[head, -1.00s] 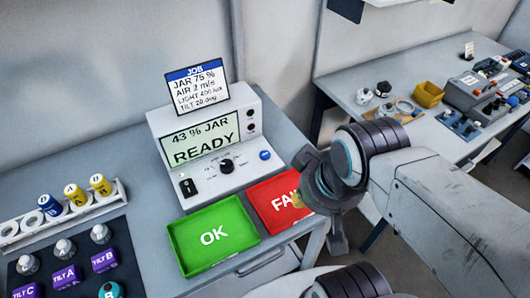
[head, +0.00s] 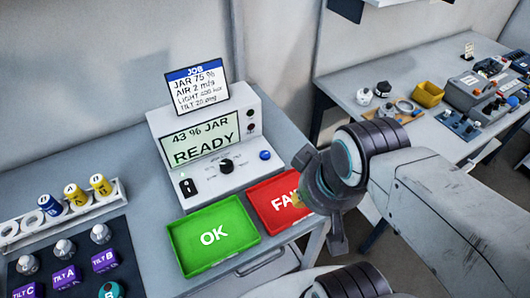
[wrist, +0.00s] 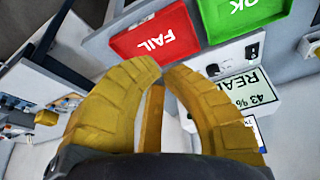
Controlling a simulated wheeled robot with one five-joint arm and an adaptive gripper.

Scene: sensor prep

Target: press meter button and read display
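The white meter (head: 205,150) stands on the grey bench. Its green display (head: 200,140) reads "43 % JAR READY" and also shows, turned over, in the wrist view (wrist: 252,88). A round blue button (head: 265,155) is at the right of its front panel, with a black knob (head: 226,166) and a black switch (head: 188,187) to the left. My gripper (head: 325,205) is right of the meter, apart from it, by the FAIL tray. In the wrist view its yellow fingers (wrist: 166,70) curve together at the tips, with nothing visible held.
A green OK tray (head: 213,265) and red FAIL tray (head: 257,208) lie before the meter. A job card (head: 197,88) stands above it. A rack (head: 60,215) of yellow and blue pieces and a dark sensor board (head: 85,250) are left. Another bench (head: 345,85) is right.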

